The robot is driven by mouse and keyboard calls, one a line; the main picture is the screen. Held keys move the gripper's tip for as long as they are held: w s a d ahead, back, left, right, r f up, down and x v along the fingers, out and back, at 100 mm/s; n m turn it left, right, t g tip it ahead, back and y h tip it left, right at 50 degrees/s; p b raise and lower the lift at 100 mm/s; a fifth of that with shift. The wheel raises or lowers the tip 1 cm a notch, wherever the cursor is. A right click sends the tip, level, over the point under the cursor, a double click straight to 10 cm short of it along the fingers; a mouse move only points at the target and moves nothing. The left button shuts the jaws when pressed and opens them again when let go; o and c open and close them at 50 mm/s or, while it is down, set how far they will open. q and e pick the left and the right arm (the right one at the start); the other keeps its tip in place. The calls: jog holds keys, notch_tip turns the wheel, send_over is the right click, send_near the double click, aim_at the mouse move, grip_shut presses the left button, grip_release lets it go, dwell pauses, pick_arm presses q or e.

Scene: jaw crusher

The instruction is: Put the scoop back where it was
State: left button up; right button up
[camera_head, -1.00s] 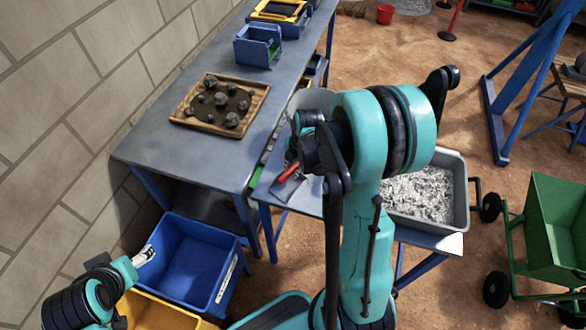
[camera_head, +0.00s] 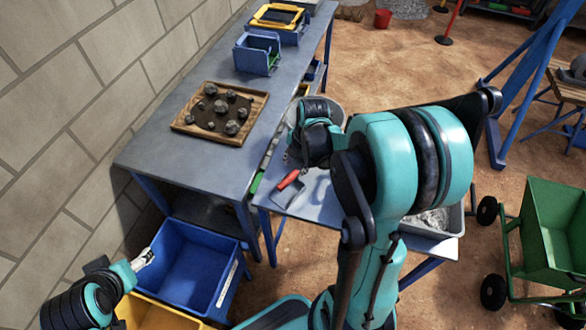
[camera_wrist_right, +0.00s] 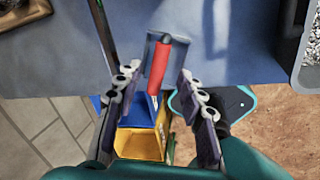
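The scoop, with a red handle (camera_head: 289,180) and a grey pan (camera_head: 286,196), lies on the small blue-grey table beside the long workbench. In the right wrist view the red handle (camera_wrist_right: 160,65) runs between my spread fingers, with gaps on both sides. My right gripper (camera_wrist_right: 160,88) is open, with its fingers either side of the handle's line and not touching it. In the head view its fingertips are hidden behind my own arm. My left gripper (camera_head: 143,259) is small at lower left, beside the blue bin; its finger opening is unclear.
A wooden tray of stones (camera_head: 177,122) sits on the workbench (camera_head: 190,160). A grey tray of gravel (camera_head: 455,218), partly behind my right arm, stands right of the scoop. A blue bin (camera_head: 200,268) and yellow bin (camera_head: 160,316) are below. A green cart (camera_head: 560,225) stands right.

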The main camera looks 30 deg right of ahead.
jog(key=s+a+r+m+t, duration=0.2)
jog(key=s+a+r+m, duration=0.3)
jog(key=m, duration=0.5)
jog(key=s+a+r+m+t+p, duration=0.1)
jog(key=s+a+r+m+t, duration=0.2)
jog(key=m, duration=0.8)
jog(key=s+a+r, duration=0.2)
jog(key=a+r, duration=0.2)
jog(key=a, duration=0.1)
jog(key=shift+s+a+r+m+h, duration=0.15)
jog(key=shift+a+r+m+h, duration=0.15)
jog(key=shift+r+h, duration=0.1)
notch_tip(320, 180, down, 5)
jog(key=b, duration=0.4)
jog(key=shift+r, duration=0.2)
